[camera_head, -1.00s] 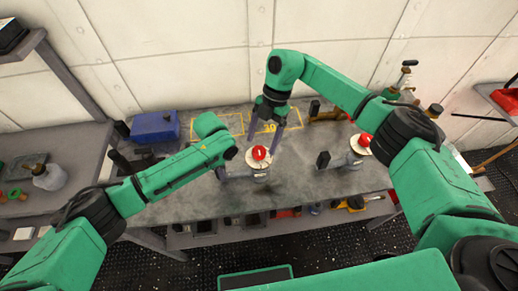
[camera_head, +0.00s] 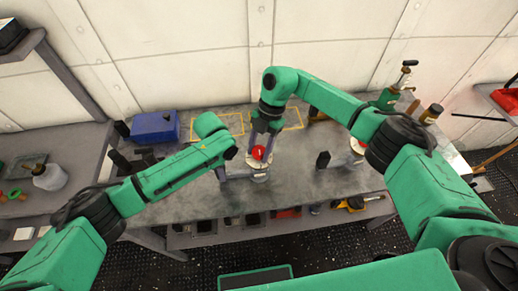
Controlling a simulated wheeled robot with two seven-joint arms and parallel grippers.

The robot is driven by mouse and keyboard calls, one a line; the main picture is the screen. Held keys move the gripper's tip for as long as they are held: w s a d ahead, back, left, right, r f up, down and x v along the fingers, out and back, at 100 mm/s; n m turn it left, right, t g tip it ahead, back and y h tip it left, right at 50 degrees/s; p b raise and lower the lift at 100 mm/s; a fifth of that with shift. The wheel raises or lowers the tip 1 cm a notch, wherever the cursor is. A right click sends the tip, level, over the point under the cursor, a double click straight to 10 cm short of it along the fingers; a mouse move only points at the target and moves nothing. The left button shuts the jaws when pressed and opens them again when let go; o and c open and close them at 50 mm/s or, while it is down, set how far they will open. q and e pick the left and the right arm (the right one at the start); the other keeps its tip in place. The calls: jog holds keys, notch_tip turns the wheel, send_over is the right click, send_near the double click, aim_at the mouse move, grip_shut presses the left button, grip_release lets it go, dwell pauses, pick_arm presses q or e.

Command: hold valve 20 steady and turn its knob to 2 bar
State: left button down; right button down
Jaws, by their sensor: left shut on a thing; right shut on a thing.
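A valve (camera_head: 260,175) with a pale round dial and a red knob (camera_head: 258,153) stands on the grey bench, left of centre. My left gripper (camera_head: 229,173) is at the left side of this valve, shut on its body, partly hidden by my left forearm. My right gripper (camera_head: 263,142) reaches down from above and is shut on the red knob, its fingers covering part of it. The dial's marks and the knob's reading are too small to make out. A second, similar valve (camera_head: 357,147) stands to the right, partly hidden by my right arm.
Yellow outlined areas (camera_head: 217,121) are marked on the bench (camera_head: 205,197) behind the valve. A blue box (camera_head: 155,126) stands at the back left.

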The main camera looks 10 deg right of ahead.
jog(key=n+h, duration=0.1)
jog(key=n, duration=0.2)
jog(key=shift+n+g, duration=0.3)
jog(key=shift+g, duration=0.1)
jog(key=n+h, duration=0.1)
jog(key=n, duration=0.3)
jog(key=shift+n+h, duration=0.3)
jog(key=shift+h, duration=0.1)
jog(key=n+h, duration=0.1)
jog(key=n, duration=0.2)
jog(key=shift+n, duration=0.3)
jog(key=shift+n+h, duration=0.8)
jog(key=shift+n, duration=1)
jog(key=shift+c, duration=1.4)
grip_release()
